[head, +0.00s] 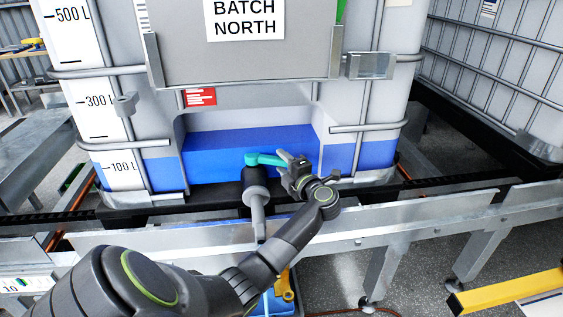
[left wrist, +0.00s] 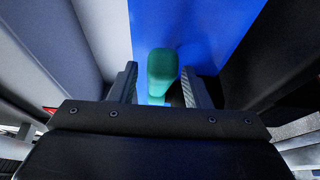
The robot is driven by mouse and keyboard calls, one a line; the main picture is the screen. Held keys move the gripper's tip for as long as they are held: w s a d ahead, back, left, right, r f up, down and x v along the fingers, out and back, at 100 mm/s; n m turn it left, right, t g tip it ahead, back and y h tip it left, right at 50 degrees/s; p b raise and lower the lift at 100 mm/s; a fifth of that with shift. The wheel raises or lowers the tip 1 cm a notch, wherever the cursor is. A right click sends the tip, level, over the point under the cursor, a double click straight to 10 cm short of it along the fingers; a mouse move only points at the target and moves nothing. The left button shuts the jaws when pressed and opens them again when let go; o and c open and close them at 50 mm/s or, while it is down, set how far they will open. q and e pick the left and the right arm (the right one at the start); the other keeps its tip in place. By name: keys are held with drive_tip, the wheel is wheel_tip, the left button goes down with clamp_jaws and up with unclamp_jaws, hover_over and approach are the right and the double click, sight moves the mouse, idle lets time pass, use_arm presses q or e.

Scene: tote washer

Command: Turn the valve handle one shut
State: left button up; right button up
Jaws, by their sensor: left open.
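The valve handle (head: 266,159) is a teal lever on top of a dark valve body (head: 254,178) at the bottom front of the tank. In the head view it points right from the valve. My left gripper (head: 288,160) is at the handle's right end and hides part of it. In the left wrist view the teal handle (left wrist: 162,72) stands between the two fingers of the left gripper (left wrist: 160,85). The fingers are open, with a gap on each side of the handle. My right gripper is not in view.
The caged tank (head: 250,110) holds blue liquid and bears a "BATCH NORTH" sign (head: 243,18). A grey outlet pipe (head: 258,215) hangs below the valve. A metal rail (head: 420,212) runs across the front. A yellow bar (head: 510,290) lies at lower right.

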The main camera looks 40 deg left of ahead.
use_arm(q)
drive_tip(key=shift+w+a, duration=0.15)
drive_tip(key=shift+a, duration=0.4)
clamp_jaws()
